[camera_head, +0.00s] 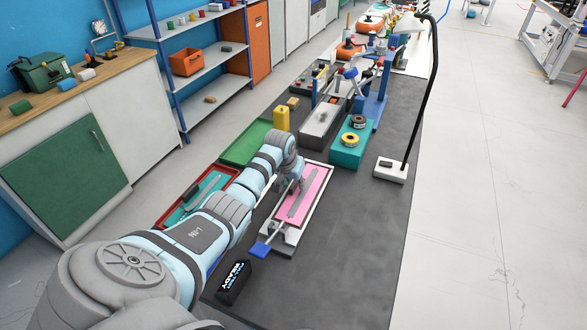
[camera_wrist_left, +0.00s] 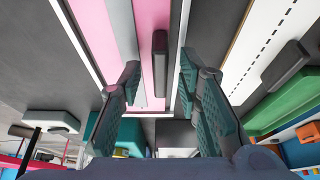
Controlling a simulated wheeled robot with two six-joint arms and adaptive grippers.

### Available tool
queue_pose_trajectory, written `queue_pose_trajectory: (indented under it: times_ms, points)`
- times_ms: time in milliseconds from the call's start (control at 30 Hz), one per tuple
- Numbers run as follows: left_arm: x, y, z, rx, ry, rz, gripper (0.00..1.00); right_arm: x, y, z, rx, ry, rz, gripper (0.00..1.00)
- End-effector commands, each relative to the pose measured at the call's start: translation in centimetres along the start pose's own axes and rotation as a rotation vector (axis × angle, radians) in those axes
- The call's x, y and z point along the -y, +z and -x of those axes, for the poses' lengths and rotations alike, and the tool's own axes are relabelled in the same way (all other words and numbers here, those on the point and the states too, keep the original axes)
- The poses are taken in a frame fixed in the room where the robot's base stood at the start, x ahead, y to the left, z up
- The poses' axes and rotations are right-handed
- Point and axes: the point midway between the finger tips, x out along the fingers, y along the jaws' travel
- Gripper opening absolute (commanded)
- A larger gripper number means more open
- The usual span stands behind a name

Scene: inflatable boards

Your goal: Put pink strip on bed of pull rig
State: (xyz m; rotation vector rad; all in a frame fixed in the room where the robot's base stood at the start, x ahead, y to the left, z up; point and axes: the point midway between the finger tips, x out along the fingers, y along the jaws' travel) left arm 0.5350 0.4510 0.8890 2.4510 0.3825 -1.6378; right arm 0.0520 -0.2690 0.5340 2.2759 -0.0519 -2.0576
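A long pink piece (camera_head: 318,184) lies flat inside a white-rimmed rig (camera_head: 289,236) on the dark bench, with a grey band (camera_head: 298,205) running lengthwise on it. I cannot tell whether the pink is a strip or the bed itself. In the left wrist view the pink surface (camera_wrist_left: 95,35) and grey band lie below the fingers. My left gripper (camera_head: 295,186) is over the rig; its fingers (camera_wrist_left: 160,80) are apart, with a small dark grey block (camera_wrist_left: 160,55) showing between them, apparently untouched. My right gripper is out of view.
A blue handle (camera_head: 260,250) is at the rig's near end, beside a black pouch (camera_head: 234,281). A red-rimmed tray (camera_head: 228,172) and a green tray (camera_head: 246,144) lie left. A teal block with rolls (camera_head: 347,155) and a lamp base (camera_head: 390,170) stand beyond. The bench's right front is clear.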

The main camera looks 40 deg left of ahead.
Motion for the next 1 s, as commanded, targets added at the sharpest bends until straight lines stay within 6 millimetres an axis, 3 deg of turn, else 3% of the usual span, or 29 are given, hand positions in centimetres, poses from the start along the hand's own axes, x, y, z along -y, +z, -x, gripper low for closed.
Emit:
queue_pose_trajectory:
  times_ms: [167, 267, 500, 633, 767, 1000]
  points:
    - [0.0, -0.1, 0.4, 0.000, 0.000, 0.000, 0.31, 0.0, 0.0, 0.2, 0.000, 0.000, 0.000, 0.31]
    - [0.1, -0.2, 1.9, -0.003, 0.000, 0.000, 0.31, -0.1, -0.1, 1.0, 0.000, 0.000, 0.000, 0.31]
    - [0.1, -0.3, 8.3, -0.004, -0.001, -0.002, 0.31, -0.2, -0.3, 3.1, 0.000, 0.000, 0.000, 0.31]
    - [0.1, -0.2, 11.0, -0.003, 0.000, -0.001, 0.31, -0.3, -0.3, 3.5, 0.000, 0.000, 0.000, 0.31]
    - [0.0, -0.1, 12.1, 0.000, 0.000, 0.000, 0.31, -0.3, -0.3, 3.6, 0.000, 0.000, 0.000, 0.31]
    - [0.0, -0.1, 12.1, 0.000, 0.001, 0.000, 0.31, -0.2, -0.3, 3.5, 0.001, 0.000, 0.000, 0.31]
